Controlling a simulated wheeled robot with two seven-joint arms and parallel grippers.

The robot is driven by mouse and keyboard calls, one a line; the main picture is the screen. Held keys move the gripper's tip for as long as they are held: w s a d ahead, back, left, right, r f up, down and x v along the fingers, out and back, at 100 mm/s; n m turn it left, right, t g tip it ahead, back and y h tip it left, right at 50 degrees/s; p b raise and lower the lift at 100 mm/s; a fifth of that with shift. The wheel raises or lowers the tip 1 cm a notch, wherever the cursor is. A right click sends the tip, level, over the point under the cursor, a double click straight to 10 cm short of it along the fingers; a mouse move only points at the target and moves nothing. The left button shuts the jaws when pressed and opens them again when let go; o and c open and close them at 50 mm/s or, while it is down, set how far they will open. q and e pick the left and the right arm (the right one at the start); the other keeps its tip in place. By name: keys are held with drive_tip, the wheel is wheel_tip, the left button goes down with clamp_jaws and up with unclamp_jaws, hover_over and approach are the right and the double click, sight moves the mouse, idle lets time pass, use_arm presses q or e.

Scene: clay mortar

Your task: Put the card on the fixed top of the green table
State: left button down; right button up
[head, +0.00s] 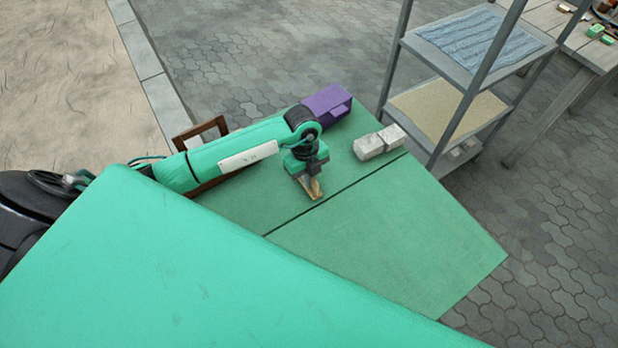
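The green table (390,238) is split by a dark straight seam into two parts. The far part (345,165) bears a purple object and pale blocks; the near part is bare. My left gripper (313,190) points down over the far part, close to the seam. A small tan piece shows at its fingertips; it is too small to tell whether this is the card or how it is held. No other card can be made out. My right gripper is not in view.
A purple box-like object (326,104) stands at the table's far edge. Two pale grey blocks (379,142) lie near the right edge. A brown wooden frame (200,134) is behind my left arm. A grey metal shelf (437,63) stands beyond the table.

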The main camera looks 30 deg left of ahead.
use_arm(q)
drive_tip(key=shift+f, duration=0.25)
drive_tip(key=shift+f, duration=0.1)
drive_tip(key=shift+f, duration=0.15)
drive_tip(key=c, duration=1.6)
unclamp_jaws()
drive_tip(key=r, duration=0.4)
drive_tip(key=a+r, duration=0.1)
drive_tip(key=r, duration=0.3)
drive_tip(key=w+r+b, duration=0.1)
drive_tip(key=r, duration=0.3)
drive_tip(key=shift+a+r, duration=0.2)
drive_tip(key=shift+a, duration=0.1)
drive_tip(key=shift+s, duration=0.1)
